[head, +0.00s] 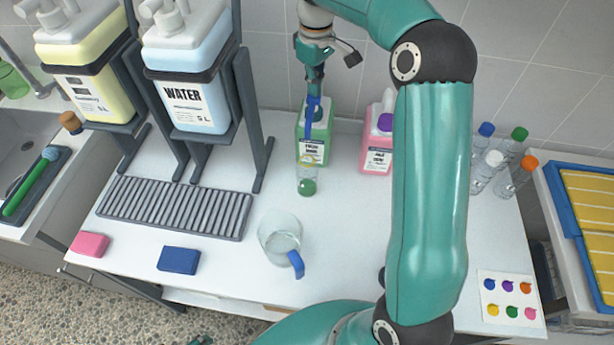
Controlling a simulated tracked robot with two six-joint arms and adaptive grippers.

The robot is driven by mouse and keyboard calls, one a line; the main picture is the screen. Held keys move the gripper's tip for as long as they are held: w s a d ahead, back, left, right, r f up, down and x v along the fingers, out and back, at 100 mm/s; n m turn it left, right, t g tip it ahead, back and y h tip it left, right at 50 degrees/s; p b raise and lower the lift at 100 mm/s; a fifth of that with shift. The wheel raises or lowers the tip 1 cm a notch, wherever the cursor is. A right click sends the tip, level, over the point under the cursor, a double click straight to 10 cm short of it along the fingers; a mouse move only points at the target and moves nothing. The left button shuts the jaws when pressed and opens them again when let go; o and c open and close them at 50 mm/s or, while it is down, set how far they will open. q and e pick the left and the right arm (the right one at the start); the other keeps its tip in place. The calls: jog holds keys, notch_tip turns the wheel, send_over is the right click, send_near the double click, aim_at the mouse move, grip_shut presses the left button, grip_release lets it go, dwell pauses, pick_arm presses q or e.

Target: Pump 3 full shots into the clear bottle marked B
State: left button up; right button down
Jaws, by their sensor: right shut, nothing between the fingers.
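A green jug (316,148) with a blue pump head (311,118) stands at the back of the table. My right gripper (314,92) is shut and empty, pointing down at the top of the blue pump head; I cannot tell whether it touches. A small clear bottle (307,174) stands just in front of the green jug, under the pump's spout, with green at its bottom. Its mark cannot be read. A pink jug (376,155) with a purple and white top stands to the right, partly behind my right arm. My left gripper does not show.
A clear pitcher (279,236) with a blue handle stands at the middle front. Capped clear bottles (488,170) stand at the right. A drain rack (176,208), a blue sponge (179,260), a pink sponge (90,243) and a colour-dot card (509,299) lie around. WATER container (188,100) stands back left.

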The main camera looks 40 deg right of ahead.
jog(key=shift+r+p, duration=1.05)
jog(key=shift+p, duration=0.05)
jog(key=shift+f, duration=0.15)
jog(key=shift+f+b, duration=1.55)
jog(key=shift+f, duration=0.75)
jog(key=shift+r+p, duration=3.15)
jog(key=shift+r, duration=0.1)
